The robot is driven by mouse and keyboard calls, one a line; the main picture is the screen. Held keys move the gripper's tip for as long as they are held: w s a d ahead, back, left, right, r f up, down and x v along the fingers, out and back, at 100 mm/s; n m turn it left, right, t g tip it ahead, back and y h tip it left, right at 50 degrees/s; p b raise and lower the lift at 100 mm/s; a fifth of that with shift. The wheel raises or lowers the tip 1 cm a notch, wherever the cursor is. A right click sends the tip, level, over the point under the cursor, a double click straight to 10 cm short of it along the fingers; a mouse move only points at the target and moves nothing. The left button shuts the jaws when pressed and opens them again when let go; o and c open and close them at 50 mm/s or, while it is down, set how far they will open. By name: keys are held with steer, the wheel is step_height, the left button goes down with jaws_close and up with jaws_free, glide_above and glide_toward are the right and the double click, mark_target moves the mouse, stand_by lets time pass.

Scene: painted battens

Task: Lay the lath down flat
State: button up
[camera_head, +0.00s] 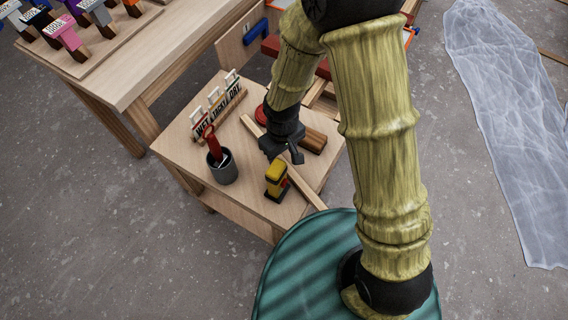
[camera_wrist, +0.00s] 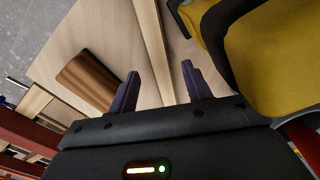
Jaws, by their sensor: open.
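The lath (camera_head: 305,189) is a long pale wooden strip running diagonally across the small wooden table (camera_head: 185,160). Its near end reaches the table's front right edge, and my gripper hides part of its middle. In the wrist view the lath (camera_wrist: 153,45) runs down between the two fingers. It shows two long faces there; I cannot tell for certain whether it stands on edge. My gripper (camera_head: 291,156) is over the lath, fingers pointing down. In the wrist view my gripper (camera_wrist: 162,90) is open, one finger on each side of the lath, with no clear contact.
A yellow-topped tool (camera_head: 276,176) stands close beside the lath; it looms at the wrist view's right. A brown block (camera_head: 313,139) lies on the other side. A grey cup (camera_head: 223,168) and a lettered rack (camera_head: 219,113) stand left. A workbench (camera_head: 150,60) is behind.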

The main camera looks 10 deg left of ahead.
step_height(320, 180, down, 3)
steer(key=shift+f+b, duration=0.1)
steer(key=shift+b, duration=0.2)
jaws_close()
stand_by(0.4)
step_height(320, 180, up, 10)
steer(key=p, duration=0.2)
steer(key=shift+p, duration=0.4)
stand_by(0.5)
